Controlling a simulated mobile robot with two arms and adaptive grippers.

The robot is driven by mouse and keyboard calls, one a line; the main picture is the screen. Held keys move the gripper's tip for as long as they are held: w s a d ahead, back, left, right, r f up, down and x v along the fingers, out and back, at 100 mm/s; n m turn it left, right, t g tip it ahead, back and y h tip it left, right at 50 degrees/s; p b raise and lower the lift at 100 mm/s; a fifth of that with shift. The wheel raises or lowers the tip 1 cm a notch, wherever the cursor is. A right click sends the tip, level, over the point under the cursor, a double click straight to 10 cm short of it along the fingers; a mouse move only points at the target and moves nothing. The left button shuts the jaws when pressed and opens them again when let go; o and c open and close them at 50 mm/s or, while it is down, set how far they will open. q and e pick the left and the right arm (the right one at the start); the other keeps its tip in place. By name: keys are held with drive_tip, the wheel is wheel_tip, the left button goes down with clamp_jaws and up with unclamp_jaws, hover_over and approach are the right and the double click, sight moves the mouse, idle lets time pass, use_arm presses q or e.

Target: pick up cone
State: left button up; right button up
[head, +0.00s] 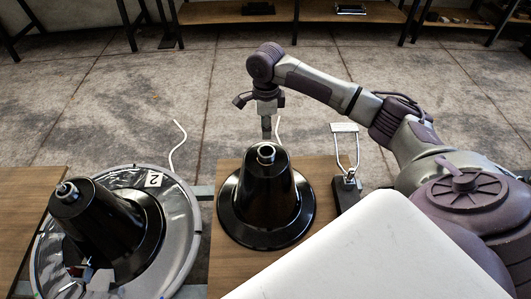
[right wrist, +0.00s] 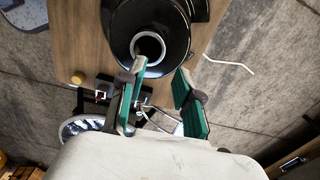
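A black cone (head: 265,195) with a wide round base and a pale ring at its open top stands upright on a wooden board. My right gripper (head: 266,135) is just above its top in the head view. In the right wrist view my right gripper (right wrist: 160,70) has its green-padded fingers spread apart with nothing between them. One fingertip overlaps the edge of the cone's top there, and I cannot tell whether they touch. The cone (right wrist: 184,45) fills the upper middle of that view. A second black cone (head: 100,222) stands on a round metallic plate at the left. My left gripper is not in view.
The round metallic plate (head: 184,215) carries a white label marked 2. A wire-framed stand (head: 346,150) with a dark base is right of the middle cone. The wooden board (head: 228,262) has a gap on its left. Shelves (head: 240,12) line the back; the floor between is open.

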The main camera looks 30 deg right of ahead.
sight(266, 143)
wheel_tip(266, 143, down, 2)
drive_tip(key=shift+w+f, duration=0.1)
drive_tip(key=shift+f, duration=0.4)
wheel_tip(266, 143, down, 4)
drive_tip(key=shift+f+b, duration=0.15)
drive_tip(key=shift+b, duration=0.15)
drive_tip(key=shift+f, duration=0.35)
clamp_jaws()
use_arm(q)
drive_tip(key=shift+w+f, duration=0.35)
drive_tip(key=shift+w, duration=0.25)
